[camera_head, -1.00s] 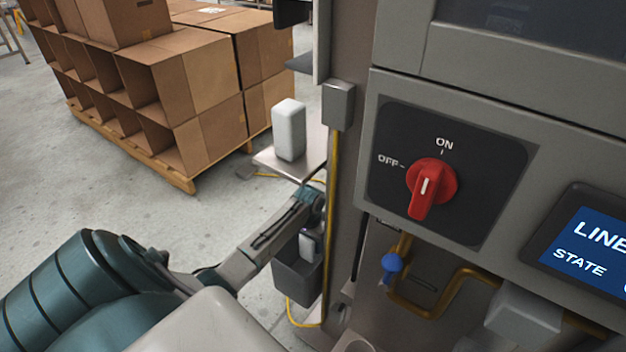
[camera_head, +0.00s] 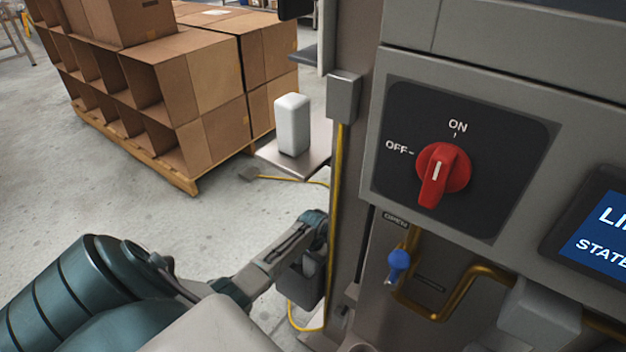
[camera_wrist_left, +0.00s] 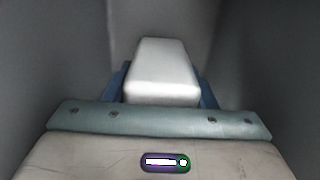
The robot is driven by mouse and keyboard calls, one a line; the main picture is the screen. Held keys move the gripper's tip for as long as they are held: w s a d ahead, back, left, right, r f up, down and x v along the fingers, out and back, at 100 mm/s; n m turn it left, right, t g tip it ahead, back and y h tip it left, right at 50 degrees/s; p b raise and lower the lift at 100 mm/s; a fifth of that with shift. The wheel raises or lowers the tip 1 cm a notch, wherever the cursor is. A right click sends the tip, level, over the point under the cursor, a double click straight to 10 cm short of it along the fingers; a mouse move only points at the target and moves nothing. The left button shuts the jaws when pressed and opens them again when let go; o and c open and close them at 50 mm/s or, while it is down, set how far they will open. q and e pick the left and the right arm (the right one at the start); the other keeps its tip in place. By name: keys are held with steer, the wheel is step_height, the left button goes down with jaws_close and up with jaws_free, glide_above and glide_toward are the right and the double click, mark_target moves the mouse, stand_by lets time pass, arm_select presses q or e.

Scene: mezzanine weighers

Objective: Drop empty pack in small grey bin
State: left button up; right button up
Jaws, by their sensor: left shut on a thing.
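A white pack (camera_wrist_left: 162,72) sits between the blue fingers of my left gripper (camera_wrist_left: 162,88), which is shut on it. In the left wrist view grey walls of the small grey bin (camera_wrist_left: 45,65) surround the pack and fingers. In the head view my left arm reaches down to the small grey bin (camera_head: 296,288), which hangs beside the machine's post. The fingers and pack are hidden there by my wrist and the bin. The pack's far end and the bin's floor are hard to make out. My right gripper does not show.
A white block (camera_head: 292,124) stands on a small shelf (camera_head: 312,160) above the bin. The machine panel with a red switch (camera_head: 441,172) and a yellow pipe (camera_head: 440,312) is close on the right. Cardboard boxes (camera_head: 215,75) stand on a pallet behind; floor is clear at left.

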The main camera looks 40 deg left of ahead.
arm_select(q)
steer(key=shift+f, duration=0.1)
steer(key=o, duration=1.1)
steer(key=shift+c, duration=0.2)
step_height(320, 180, up, 12)
steer(key=p, duration=0.3)
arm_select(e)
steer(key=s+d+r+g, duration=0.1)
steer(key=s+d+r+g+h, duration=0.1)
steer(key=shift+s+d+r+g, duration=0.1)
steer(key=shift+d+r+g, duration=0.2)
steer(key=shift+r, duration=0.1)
